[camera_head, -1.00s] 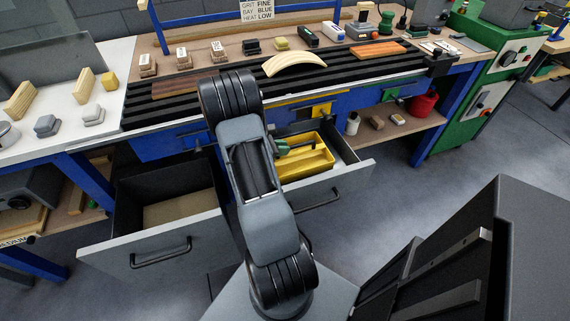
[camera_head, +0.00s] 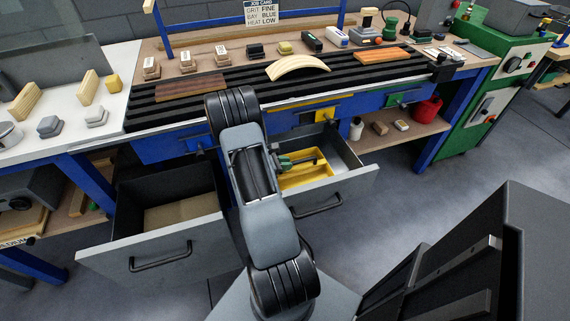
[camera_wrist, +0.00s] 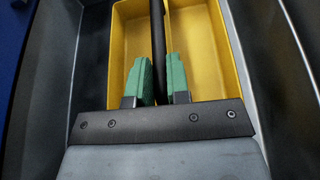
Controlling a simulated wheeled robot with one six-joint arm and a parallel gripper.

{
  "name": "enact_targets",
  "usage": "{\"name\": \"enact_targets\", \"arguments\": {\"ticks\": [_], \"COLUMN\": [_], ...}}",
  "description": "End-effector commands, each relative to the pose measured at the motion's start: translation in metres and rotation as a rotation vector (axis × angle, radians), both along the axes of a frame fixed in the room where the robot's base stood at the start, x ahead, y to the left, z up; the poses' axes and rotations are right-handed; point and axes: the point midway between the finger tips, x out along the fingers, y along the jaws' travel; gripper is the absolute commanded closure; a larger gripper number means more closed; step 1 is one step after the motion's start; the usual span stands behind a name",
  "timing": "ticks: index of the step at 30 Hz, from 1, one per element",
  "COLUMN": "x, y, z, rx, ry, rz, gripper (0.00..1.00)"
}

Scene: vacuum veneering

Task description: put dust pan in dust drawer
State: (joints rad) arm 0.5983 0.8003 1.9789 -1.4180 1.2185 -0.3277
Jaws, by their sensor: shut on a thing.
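The yellow dust pan (camera_head: 304,182) with its dark handle is inside the open right drawer (camera_head: 345,194). The wrist view shows the yellow pan (camera_wrist: 205,50) and its dark handle (camera_wrist: 158,30) between the green fingers of my gripper (camera_wrist: 161,80). My gripper (camera_head: 284,161) is shut on the handle, over the drawer. My arm hides the left part of the pan and drawer in the head view. I cannot tell whether the pan touches the drawer floor.
The left drawer (camera_head: 150,254) is also open, with a tan flat piece (camera_head: 180,212) inside. Above is a bench with a black slatted bed (camera_head: 230,98), a curved wooden piece (camera_head: 297,67) and several small blocks. A red bucket (camera_head: 428,110) stands on the right shelf.

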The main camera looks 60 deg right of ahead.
Motion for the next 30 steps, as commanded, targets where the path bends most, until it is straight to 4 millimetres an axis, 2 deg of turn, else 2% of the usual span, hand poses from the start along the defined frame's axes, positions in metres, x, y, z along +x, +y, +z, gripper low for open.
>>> {"name": "enact_targets", "arguments": {"ticks": [1, 9, 19, 30], "x": [0.000, 0.000, 0.002, 0.038], "y": [0.000, 0.000, 0.002, 0.053], "z": [-0.002, -0.001, 0.004, 0.029], "rx": [0.000, 0.000, 0.000, 0.000], "ry": [0.000, 0.000, 0.000, -0.002], "rz": [0.000, 0.000, 0.001, 0.004], "gripper": [0.82, 0.58, 0.58, 0.58]}}
